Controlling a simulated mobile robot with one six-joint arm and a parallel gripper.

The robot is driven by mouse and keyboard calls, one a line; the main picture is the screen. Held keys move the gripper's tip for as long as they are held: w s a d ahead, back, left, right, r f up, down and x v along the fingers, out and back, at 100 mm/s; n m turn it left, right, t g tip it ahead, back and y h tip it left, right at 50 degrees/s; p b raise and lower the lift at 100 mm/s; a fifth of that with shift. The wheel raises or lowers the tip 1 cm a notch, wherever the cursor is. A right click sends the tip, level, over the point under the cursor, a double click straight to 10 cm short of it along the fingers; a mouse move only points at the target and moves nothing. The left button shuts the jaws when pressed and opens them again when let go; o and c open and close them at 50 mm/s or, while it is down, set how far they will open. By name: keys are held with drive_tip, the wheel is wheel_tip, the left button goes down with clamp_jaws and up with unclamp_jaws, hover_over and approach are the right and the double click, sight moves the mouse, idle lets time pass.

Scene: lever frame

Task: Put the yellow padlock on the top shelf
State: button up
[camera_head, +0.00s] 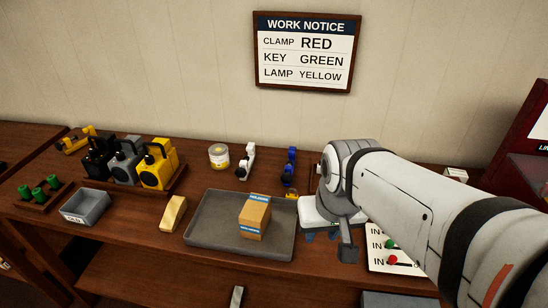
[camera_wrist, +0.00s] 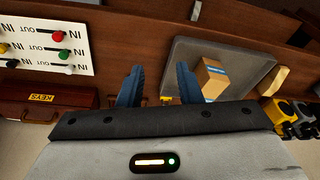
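A small yellow object, likely the yellow padlock (camera_head: 291,195), lies on the wooden bench just right of the grey tray. It is partly hidden beside my wrist. In the wrist view a small bit of yellow (camera_wrist: 166,99) shows between my fingers, mostly hidden by the gripper body. My gripper (camera_head: 321,236) has blue fingers, seen small below my wrist in the head view. In the wrist view the fingers of my gripper (camera_wrist: 159,82) stand apart with nothing clearly held. I cannot tell which surface is the top shelf.
The grey tray (camera_head: 205,236) holds a cardboard box (camera_head: 254,217). A switch panel (camera_head: 375,262) lies right of my gripper. Black, grey and yellow lamps (camera_head: 158,165), a grey bin (camera_head: 86,207) and a gold block (camera_head: 173,214) stand left. A blue clamp (camera_head: 289,168) stands behind.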

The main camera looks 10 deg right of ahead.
drive_tip(key=w+a+f+m+g+y+b, duration=0.1)
drive_tip(key=w+f+m+g+y+b, duration=0.2)
drive_tip(key=w+m, duration=0.4)
drive_tip(key=m+t+y+b, duration=0.2)
drive_tip(key=m+t+y, duration=0.3)
drive_tip(key=m+y, duration=0.7)
approach(292, 196)
drive_tip(key=r, duration=0.1)
drive_tip(key=a+r+m+h, duration=0.1)
drive_tip(key=w+a+r+m+h, duration=0.1)
drive_tip(key=shift+a+r, duration=0.25)
drive_tip(key=shift+r, duration=0.1)
drive_tip(key=shift+w+a+f, duration=0.1)
drive_tip(key=shift+w+a, duration=0.05)
drive_tip(key=p+x, duration=0.1)
drive_tip(key=x, duration=0.6)
drive_tip(key=shift+a+f, duration=0.15)
drive_tip(key=shift+a, duration=0.05)
drive_tip(key=shift+s, duration=0.2)
clamp_jaws()
